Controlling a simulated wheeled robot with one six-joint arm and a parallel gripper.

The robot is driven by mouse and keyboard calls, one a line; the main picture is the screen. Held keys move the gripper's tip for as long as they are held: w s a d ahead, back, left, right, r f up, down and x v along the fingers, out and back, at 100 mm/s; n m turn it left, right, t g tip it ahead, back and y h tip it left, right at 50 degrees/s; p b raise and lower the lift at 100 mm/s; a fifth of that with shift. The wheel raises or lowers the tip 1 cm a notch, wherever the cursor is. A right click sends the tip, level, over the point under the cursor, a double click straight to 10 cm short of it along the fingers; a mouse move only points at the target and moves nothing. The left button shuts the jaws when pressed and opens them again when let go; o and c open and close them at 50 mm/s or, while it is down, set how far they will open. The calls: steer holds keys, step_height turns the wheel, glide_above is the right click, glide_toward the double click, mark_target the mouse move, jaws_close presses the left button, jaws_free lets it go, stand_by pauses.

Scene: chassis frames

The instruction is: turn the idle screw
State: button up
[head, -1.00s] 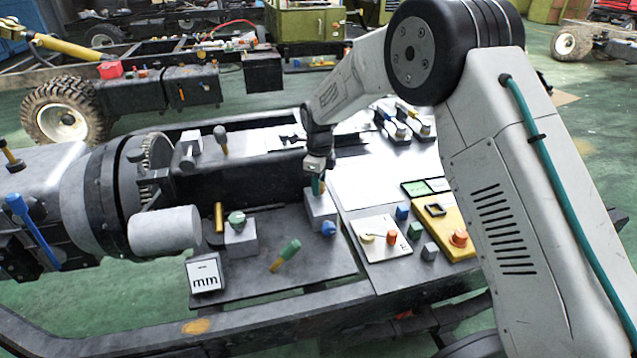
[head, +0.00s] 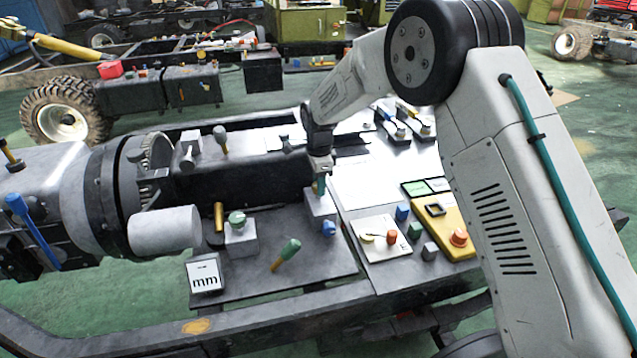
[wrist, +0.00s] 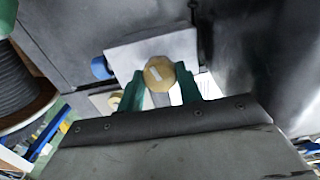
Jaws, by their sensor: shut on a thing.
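A brass round screw head with a pale slot mark (wrist: 159,73) sits at a light grey block (wrist: 150,45) in the wrist view. My gripper (wrist: 160,88) has green fingertips on both sides of this screw head and is shut on it. A blue knob (wrist: 101,67) sticks out of the block's left side. In the head view my gripper (head: 319,185) points down onto the grey block (head: 320,204), with the blue knob (head: 328,228) low on its front. The screw head is hidden there by the fingers.
Left of the block stand another grey block with a green knob (head: 237,219) and a green-tipped lever (head: 286,254). A plate with yellow and orange knobs (head: 378,251) and a yellow control box (head: 441,229) stand to the right. A dark housing (head: 250,170) lies behind.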

steer(key=n, duration=1.4)
steer(key=shift+n, duration=0.3)
steer(key=n, duration=0.3)
steer(key=shift+n, duration=0.3)
steer(key=n, duration=0.3)
steer(key=shift+n, duration=0.3)
steer(key=n, duration=0.7)
steer(key=o, duration=1)
